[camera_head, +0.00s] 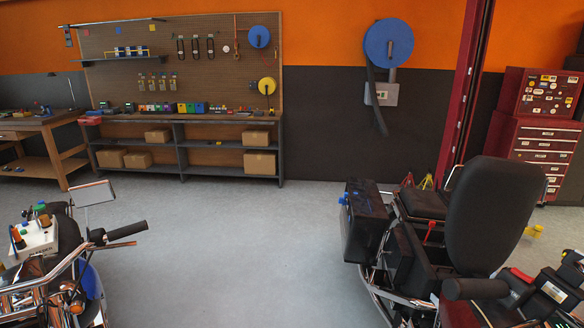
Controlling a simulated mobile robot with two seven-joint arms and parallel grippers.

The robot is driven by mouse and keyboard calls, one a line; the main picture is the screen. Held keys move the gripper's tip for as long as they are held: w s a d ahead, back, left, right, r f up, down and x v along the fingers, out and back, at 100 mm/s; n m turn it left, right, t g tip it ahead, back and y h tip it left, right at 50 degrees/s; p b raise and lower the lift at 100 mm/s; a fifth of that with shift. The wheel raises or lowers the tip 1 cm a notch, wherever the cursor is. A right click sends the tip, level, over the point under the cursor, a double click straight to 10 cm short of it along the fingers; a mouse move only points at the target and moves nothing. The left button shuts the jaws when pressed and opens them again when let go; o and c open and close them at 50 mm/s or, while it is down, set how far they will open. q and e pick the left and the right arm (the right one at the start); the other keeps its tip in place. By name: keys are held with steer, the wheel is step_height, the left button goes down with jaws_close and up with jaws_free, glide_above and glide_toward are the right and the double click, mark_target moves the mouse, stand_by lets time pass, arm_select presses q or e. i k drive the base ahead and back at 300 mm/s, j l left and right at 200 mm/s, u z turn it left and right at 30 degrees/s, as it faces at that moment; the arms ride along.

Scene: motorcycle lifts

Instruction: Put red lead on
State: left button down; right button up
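A red clamp-like piece (430,231) stands up beside the black seat of the motorcycle (495,215) at the right; I cannot tell whether it is the red lead. A black battery-like box with a white label (555,291) is at the lower right edge. A small red piece (521,275) lies beside it, possibly a terminal cover or lead end. A white box with coloured knobs (38,238) sits on the motorcycle at the lower left. Neither of my grippers shows in this view.
A chrome handlebar with a black grip (118,233) and a mirror (95,193) jut out at the left. A black case (367,212) is on the right motorcycle. A workbench (185,148) and red tool cabinet (545,140) stand behind. The grey floor between the motorcycles is clear.

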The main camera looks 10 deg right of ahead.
mark_target(432, 224)
steer(key=i+j+z, duration=0.15)
steer(key=i, duration=0.65)
steer(key=i+j+z, duration=0.1)
steer(key=i, duration=0.65)
steer(key=i+l+z, duration=0.15)
steer(key=i+z, duration=0.3)
steer(key=i, duration=0.2)
steer(key=i+j+z, duration=0.1)
steer(key=i+z, duration=0.4)
steer(key=i, duration=0.15)
steer(key=i+u, duration=0.1)
steer(key=u, duration=0.35)
steer(key=i+u, duration=0.1)
steer(key=u, duration=0.4)
steer(key=i+l+u, duration=0.1)
steer(key=u, duration=7.45)
